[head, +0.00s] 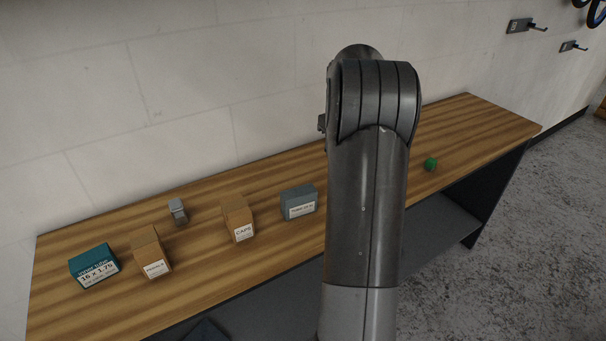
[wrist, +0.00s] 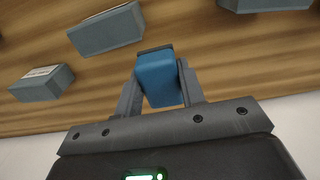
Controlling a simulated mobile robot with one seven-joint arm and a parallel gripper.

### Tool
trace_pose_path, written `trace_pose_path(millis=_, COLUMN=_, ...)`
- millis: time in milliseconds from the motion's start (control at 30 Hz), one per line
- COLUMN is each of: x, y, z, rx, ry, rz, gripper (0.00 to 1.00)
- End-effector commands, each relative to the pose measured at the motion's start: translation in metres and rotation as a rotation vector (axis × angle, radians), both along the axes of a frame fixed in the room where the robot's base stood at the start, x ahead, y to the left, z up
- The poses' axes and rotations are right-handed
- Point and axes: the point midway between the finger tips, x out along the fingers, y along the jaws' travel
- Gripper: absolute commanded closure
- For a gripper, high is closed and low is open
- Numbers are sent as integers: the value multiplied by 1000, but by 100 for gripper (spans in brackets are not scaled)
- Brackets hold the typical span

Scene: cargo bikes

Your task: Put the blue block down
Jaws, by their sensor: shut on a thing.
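The blue block (wrist: 158,78) is between the two fingers of my gripper (wrist: 160,84) in the wrist view. The gripper is shut on it. The wooden bench top (wrist: 215,52) lies beyond the block; I cannot tell whether the block touches it. In the head view my own arm stands in front, so the gripper and the blue block are hidden there. The bench top (head: 205,268) runs along the wall in that view.
On the bench stand a teal box (head: 94,265), two brown boxes (head: 151,252) (head: 237,217), a small grey item (head: 178,211), a grey-blue box (head: 298,203) and a green ball (head: 430,164). Grey boxes show near the block in the wrist view (wrist: 106,31) (wrist: 42,84). Bare wood lies between them.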

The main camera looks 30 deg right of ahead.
Motion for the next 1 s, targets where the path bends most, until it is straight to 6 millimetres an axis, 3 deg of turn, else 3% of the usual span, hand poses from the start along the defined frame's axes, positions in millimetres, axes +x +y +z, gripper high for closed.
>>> trace_pose_path(millis=167, x=3, y=-9, z=-6, rx=2, ry=1, rz=-11, gripper=86)
trace_pose_path(millis=633, x=82, y=46, z=-63, rx=1, ry=0, rz=-10, gripper=86)
trace_pose_path(millis=867, x=92, y=53, z=-74, rx=0, ry=0, rz=-13, gripper=86)
trace_pose_path(millis=1000, x=91, y=53, z=-92, rx=2, ry=2, rz=-13, gripper=86)
